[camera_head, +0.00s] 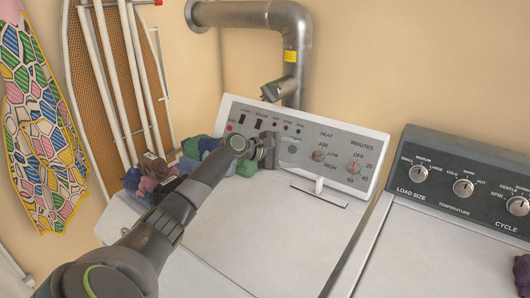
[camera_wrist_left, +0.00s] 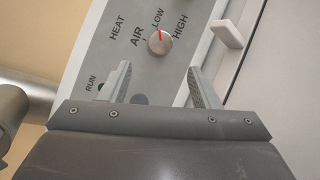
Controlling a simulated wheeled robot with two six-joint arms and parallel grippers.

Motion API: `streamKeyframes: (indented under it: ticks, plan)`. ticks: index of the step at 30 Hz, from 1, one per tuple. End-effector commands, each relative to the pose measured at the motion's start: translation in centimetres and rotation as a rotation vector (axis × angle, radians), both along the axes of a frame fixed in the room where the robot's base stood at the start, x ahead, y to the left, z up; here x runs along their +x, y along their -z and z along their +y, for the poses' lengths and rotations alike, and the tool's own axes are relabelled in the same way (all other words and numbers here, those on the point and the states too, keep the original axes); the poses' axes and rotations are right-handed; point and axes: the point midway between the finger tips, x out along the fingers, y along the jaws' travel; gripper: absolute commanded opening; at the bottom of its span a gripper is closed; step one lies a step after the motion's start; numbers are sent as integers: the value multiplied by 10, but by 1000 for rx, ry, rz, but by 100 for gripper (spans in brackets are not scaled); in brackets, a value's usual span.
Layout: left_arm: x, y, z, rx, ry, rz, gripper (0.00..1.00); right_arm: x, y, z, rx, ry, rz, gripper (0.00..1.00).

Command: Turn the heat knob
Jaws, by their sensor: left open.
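The heat knob (camera_head: 319,155) is a small round silver dial on the dryer's light grey control panel (camera_head: 297,131), with AIR, LOW and HIGH printed around it. In the left wrist view the heat knob (camera_wrist_left: 160,42) shows a red pointer mark aimed near LOW. My left gripper (camera_head: 268,150) is in front of the panel, to the left of the knob. In the left wrist view its two fingers (camera_wrist_left: 162,84) are spread apart with nothing between them, and the knob lies beyond their tips. My right gripper is not in view.
A minutes knob (camera_head: 353,167) sits right of the heat knob. A white handle (camera_head: 319,186) sticks up below the panel. A washer (camera_head: 464,181) stands at right, and a metal duct (camera_head: 291,50) rises behind.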

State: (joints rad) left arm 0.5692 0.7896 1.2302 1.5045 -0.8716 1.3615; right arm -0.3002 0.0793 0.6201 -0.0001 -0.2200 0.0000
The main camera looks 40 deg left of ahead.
Motion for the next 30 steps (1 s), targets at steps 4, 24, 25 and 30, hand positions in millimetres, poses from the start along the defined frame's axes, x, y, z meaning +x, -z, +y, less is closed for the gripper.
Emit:
streamKeyframes:
  ticks: [4, 24, 25, 30]
  plan:
    - [-27, -8, 16, 7, 0, 0, 56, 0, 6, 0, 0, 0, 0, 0]
    - [-79, -31, 42, -1, 2, 2, 56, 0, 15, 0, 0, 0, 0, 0]
    - [-79, -31, 42, -1, 2, 2, 56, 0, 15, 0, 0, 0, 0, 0]
    - [-79, -31, 42, -1, 2, 2, 56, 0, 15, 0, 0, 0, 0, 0]
